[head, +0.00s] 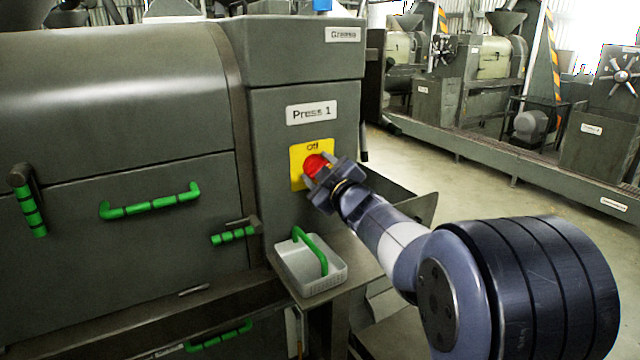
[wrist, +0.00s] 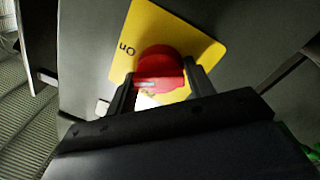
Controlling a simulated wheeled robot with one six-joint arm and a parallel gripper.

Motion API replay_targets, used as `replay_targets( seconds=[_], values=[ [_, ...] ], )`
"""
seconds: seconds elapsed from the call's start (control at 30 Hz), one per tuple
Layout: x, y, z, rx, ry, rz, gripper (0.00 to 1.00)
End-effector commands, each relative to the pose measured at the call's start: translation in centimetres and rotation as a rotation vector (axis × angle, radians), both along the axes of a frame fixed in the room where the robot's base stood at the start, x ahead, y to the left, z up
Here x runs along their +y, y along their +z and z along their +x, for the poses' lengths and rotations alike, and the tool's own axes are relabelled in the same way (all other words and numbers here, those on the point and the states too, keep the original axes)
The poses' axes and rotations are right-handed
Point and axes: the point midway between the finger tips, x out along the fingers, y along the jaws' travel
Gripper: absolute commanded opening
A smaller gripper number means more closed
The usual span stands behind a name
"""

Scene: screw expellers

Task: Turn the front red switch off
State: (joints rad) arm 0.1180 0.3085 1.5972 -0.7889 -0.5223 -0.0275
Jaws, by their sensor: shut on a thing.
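The red switch (head: 314,164) is a round knob on a yellow plate (head: 297,178) on the front of the grey machine, under the "Press 1" label (head: 312,112). The plate reads "Off" above the knob in the head view. In the wrist view the red switch (wrist: 160,72) sits between the two fingers, and the plate (wrist: 150,27) shows "On" at its left, upside down. My gripper (head: 315,180) is at the switch, shut on it, with one finger on each side. It hides part of the knob and the plate's lower right in the head view.
A white basket (head: 322,283) with a green handle stands on a ledge below the switch. Green handles (head: 150,202) stick out of the machine's front at the left. More machines stand across the open floor (head: 440,165) at the right.

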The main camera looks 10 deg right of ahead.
Motion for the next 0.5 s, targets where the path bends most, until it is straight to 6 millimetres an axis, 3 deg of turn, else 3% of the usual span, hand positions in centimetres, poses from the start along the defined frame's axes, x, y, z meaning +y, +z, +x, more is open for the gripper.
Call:
replay_targets(
  seconds=[0.03,0.5],
  values=[
    [0.08,-0.91,-0.05,-0.008,0.001,-0.044,0.28],
    [0.01,-1.11,0.01,-0.143,0.001,-0.469,0.28]
  ],
)
